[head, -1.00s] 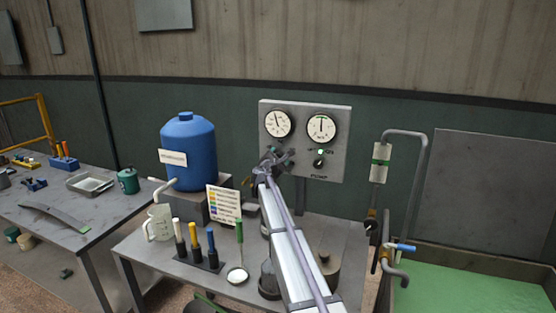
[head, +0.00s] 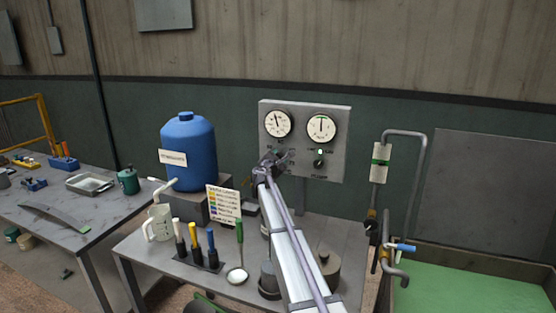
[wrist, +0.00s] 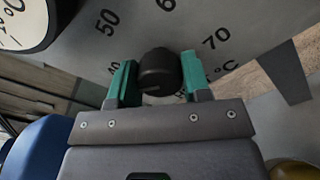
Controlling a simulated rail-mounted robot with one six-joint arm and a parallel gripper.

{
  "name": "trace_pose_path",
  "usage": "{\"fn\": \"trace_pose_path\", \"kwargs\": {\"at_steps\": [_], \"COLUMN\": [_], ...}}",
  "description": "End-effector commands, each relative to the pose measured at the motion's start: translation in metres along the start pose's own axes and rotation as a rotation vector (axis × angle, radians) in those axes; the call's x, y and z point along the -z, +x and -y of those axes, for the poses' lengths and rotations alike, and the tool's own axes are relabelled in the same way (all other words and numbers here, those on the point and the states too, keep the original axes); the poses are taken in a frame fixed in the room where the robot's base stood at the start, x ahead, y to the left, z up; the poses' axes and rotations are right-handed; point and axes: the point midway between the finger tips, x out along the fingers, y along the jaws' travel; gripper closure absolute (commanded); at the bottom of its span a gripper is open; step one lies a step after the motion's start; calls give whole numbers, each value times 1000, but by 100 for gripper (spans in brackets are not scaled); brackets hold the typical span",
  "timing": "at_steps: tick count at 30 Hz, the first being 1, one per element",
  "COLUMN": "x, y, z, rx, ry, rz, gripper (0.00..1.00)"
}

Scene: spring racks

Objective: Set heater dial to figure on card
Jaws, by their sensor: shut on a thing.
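The heater dial is a round black knob (wrist: 157,68) on a grey panel (head: 340,165), with dark figures 50, 60 and 70 and a °C mark around it in the wrist view. A partly covered figure shows at its left. My gripper (wrist: 158,84) is shut on the knob, with one green finger on each side of it. In the head view my gripper (head: 272,163) is at the panel's lower left and hides the dial. A card (head: 224,201) with coloured marks stands on the bench; its writing is too small to read.
Two round gauges (head: 278,124) (head: 321,129) and a second black knob (head: 320,164) are on the panel. A blue tank (head: 188,150), a jug (head: 158,223) and a rack of coloured-handled tools (head: 198,258) stand left of my arm. A bent pipe (head: 408,134) rises at right.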

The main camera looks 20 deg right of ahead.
Motion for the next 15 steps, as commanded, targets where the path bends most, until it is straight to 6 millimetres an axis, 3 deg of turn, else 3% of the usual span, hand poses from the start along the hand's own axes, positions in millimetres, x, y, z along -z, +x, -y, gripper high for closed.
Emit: {"fn": "trace_pose_path", "kwargs": {"at_steps": [15], "x": [1], "y": [0], "z": [1], "rx": [-7], "ry": [368], "rz": [8], "gripper": [80]}}
